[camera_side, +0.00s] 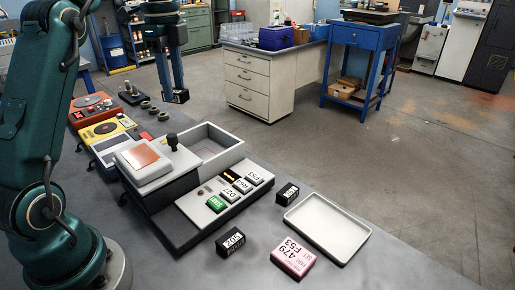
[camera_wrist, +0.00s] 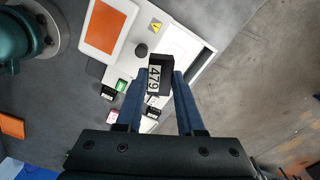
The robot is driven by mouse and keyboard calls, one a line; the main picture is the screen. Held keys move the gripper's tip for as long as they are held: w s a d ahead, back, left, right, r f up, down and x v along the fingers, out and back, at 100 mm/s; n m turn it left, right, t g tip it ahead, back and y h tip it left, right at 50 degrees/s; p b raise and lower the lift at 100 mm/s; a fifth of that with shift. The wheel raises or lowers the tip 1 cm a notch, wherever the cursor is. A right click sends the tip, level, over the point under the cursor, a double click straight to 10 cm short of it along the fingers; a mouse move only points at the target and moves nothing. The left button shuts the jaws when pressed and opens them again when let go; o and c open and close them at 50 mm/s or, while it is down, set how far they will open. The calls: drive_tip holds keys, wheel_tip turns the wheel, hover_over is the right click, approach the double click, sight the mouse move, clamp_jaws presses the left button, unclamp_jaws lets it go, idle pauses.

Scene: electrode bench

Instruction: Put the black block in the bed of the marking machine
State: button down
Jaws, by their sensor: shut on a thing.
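My gripper (camera_side: 178,88) is shut on a black block (camera_side: 182,97) and holds it up in the air, above and behind the marking machine in the side view. In the wrist view the block (camera_wrist: 161,76) sits between the two blue fingers (camera_wrist: 160,90), with a white label reading 479. The grey marking machine (camera_side: 180,190) has a copper-orange topped head, a black knob and labelled keys, one of them green. Its open, shallow bed (camera_side: 212,147) looks empty in the side view. In the wrist view the held block overlaps part of the bed (camera_wrist: 187,46).
Two other black labelled blocks (camera_side: 230,241) (camera_side: 288,193), a pink labelled block (camera_side: 293,257) and an empty white tray (camera_side: 326,226) lie in front and right of the machine. Orange (camera_side: 95,108) and yellow (camera_side: 105,132) devices stand at the left.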

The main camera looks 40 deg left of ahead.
drive_tip(key=s+a+f+m, duration=0.1)
drive_tip(key=a, duration=0.1)
drive_tip(key=s+a+f+m, duration=0.3)
drive_tip(key=a+m, duration=0.1)
drive_tip(key=shift+s+a+f, duration=0.15)
drive_tip(key=shift+a+f, duration=0.05)
drive_tip(key=shift+f, duration=0.3)
hover_over(206, 155)
wheel_tip(206, 155, down, 7)
drive_tip(key=shift+f, duration=2.05)
drive_tip(key=c, duration=0.5)
unclamp_jaws()
drive_tip(key=shift+f, duration=0.15)
